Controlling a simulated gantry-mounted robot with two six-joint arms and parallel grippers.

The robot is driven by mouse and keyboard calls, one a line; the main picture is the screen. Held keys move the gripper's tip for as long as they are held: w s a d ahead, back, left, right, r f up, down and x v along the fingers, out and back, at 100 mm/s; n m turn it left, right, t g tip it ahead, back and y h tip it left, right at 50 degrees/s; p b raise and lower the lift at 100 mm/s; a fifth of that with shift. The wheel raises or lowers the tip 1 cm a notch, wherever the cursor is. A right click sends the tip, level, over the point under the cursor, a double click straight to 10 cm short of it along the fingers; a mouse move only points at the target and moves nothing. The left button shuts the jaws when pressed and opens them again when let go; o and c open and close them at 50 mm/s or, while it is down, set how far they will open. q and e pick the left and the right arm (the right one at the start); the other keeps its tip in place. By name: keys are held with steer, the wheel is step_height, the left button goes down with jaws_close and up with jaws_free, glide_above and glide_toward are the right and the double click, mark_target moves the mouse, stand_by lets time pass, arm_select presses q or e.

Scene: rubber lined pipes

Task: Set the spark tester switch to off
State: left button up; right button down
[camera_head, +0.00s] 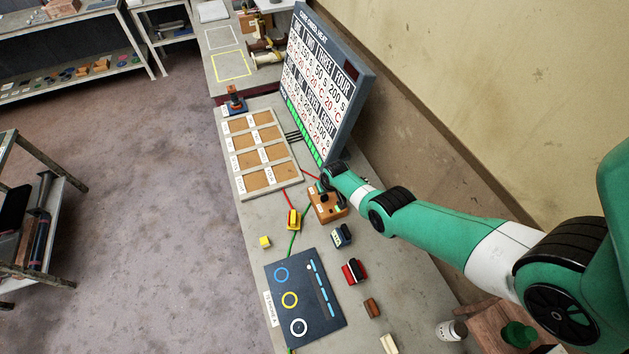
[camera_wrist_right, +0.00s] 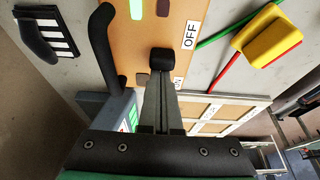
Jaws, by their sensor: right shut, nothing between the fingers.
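The spark tester (camera_head: 327,203) is an orange-brown box on the bench, partly covered by my right arm in the head view. In the right wrist view its orange panel (camera_wrist_right: 185,12) carries a white OFF label (camera_wrist_right: 190,35). A black curved handle (camera_wrist_right: 101,45) stands at the panel's left. My right gripper (camera_wrist_right: 162,58) is shut and empty, its dark tip in front of the panel, left of and below the OFF label. I cannot tell whether the tip touches the switch. The switch itself is not clearly distinguishable. My left gripper is not in view.
A blue panel with rings (camera_head: 315,325), a compartment tray (camera_head: 238,165) and a tall sign board (camera_head: 345,105) stand on the bench. A red block (camera_head: 354,271) lies nearer.

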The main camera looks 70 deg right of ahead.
steer(key=shift+s+f, duration=0.15)
steer(key=shift+f, duration=0.05)
steer(key=shift+f+b, duration=0.1)
steer(key=shift+b, duration=0.2)
steer(key=w+d+b, duration=0.3)
steer(key=b, duration=0.3)
steer(key=shift+d+f, duration=0.15)
steer(key=shift+f, duration=0.05)
steer(key=p+v, duration=1.1)
steer(key=p, duration=0.3)
